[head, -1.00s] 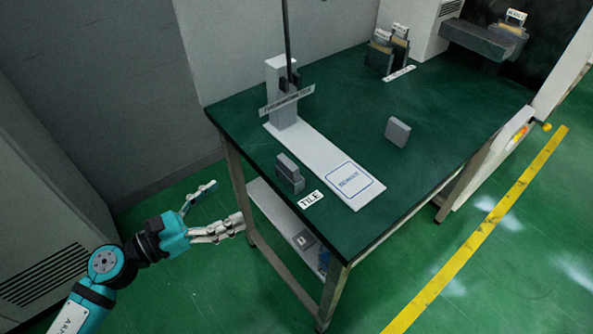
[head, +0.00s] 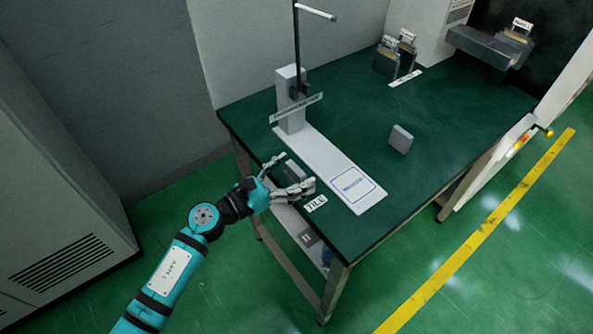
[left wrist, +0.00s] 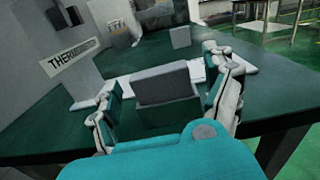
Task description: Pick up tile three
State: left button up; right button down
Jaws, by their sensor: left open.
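A grey tile (head: 293,169) stands upright by the TILE label (head: 316,203) near the table's left edge. A second grey tile (head: 400,139) stands alone further right on the table. No number is readable on either tile. My right gripper is out of view.
The green table (head: 360,95) carries a white stand (head: 291,103) with a tall rod and a long white base plate (head: 325,165) beside the near tile. Labelled dark holders (head: 393,58) stand at the back. The table's middle is clear.

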pick_arm(q)
jog(key=shift+w+d, duration=0.35)
jog(key=shift+d, duration=0.15)
jog(key=shift+a, duration=0.1)
jog(key=c, duration=1.4)
